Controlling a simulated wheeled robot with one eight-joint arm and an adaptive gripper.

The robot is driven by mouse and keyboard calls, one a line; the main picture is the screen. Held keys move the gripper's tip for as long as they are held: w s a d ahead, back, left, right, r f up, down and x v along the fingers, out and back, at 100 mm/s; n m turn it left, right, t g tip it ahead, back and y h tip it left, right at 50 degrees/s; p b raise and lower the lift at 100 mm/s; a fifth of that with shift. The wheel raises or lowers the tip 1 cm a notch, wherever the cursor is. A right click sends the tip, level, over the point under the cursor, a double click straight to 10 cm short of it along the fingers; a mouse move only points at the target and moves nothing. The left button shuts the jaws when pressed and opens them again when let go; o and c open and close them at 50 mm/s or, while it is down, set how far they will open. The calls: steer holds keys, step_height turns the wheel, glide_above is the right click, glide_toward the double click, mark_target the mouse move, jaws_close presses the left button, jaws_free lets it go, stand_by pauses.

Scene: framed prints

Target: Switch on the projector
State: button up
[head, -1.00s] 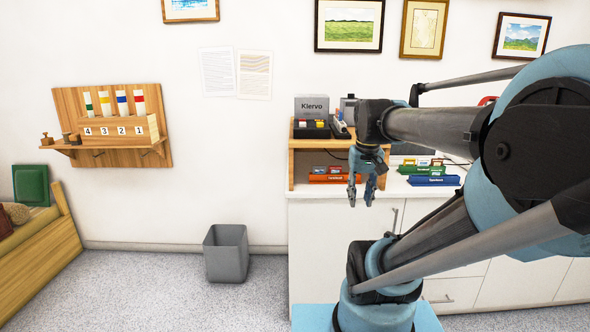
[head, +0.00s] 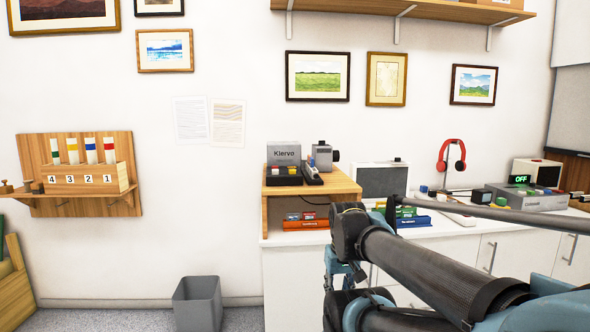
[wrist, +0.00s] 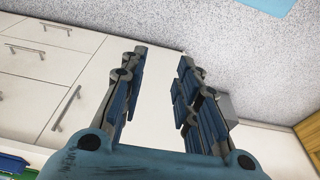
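A small grey device (head: 322,155) with a dark lens-like cylinder on its right side looks like a projector. It stands on the wooden riser at the back of the counter; no switch on it can be made out. A grey console (head: 528,197) with several buttons and a lit "OFF" display (head: 520,179) stands farther right; I cannot tell whether it belongs to the projector. My gripper (head: 343,284) hangs low in front of the counter, away from both and partly hidden by my arm. The wrist view shows my gripper (wrist: 158,62) open, with nothing between its fingers.
The riser (head: 350,188) also holds a Kiervo box (head: 284,153). Red headphones (head: 452,155) hang on a stand beside a grey panel (head: 380,180). Colored racks are on the counter (head: 277,238). A grey bin (head: 197,303) stands on the floor at left.

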steer(key=shift+w+f, duration=0.2)
steer(key=shift+w, duration=0.2)
steer(key=shift+c, duration=0.6)
